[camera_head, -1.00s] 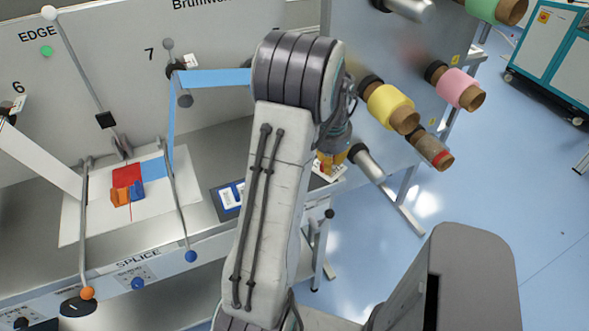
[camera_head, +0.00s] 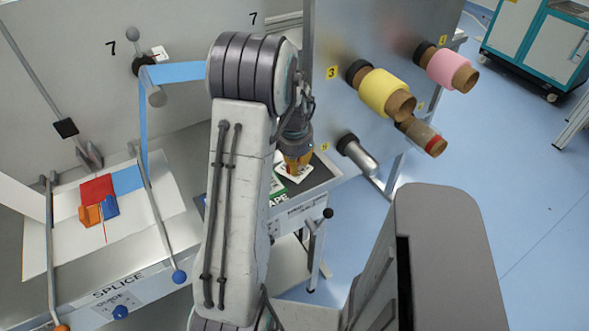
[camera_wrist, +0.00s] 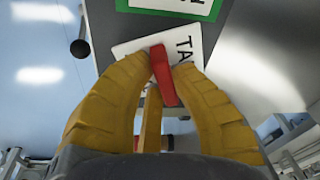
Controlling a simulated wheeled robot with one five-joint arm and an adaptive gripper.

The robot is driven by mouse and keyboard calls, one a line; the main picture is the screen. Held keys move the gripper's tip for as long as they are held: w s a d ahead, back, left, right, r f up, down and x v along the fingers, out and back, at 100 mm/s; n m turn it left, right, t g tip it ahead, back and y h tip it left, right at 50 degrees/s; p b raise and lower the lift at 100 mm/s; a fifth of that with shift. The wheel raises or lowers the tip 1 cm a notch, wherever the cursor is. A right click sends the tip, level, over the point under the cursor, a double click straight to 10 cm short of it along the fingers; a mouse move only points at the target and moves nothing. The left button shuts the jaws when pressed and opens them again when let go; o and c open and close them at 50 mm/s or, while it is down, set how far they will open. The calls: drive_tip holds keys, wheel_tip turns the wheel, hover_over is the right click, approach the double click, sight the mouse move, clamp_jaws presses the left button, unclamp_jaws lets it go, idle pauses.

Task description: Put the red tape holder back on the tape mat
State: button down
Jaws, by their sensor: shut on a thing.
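The red tape holder (camera_wrist: 162,76) is between the yellow fingers of my gripper (camera_wrist: 160,60) in the wrist view. My gripper is shut on it. Below it is a white card (camera_wrist: 128,46) lettered "TA", with the rest covered. In the head view my gripper (camera_head: 298,167) points down over the right end of the bench, above a white card on a dark surface (camera_head: 322,174) that seems to be the tape mat. A green card (camera_head: 279,188) and part of the word "APE" show beside it, partly behind my arm. Whether the holder touches the card is unclear.
At left, a red sheet (camera_head: 97,190) with orange and blue clips lies on the white splice web (camera_head: 40,240). Blue tape (camera_head: 178,72) hangs from a roller. Yellow (camera_head: 385,92) and pink (camera_head: 445,67) rolls project from the panel at right. Open blue floor lies beyond.

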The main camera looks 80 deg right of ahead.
drive_tip(key=shift+f, duration=0.55)
drive_tip(key=c, duration=1.2)
unclamp_jaws()
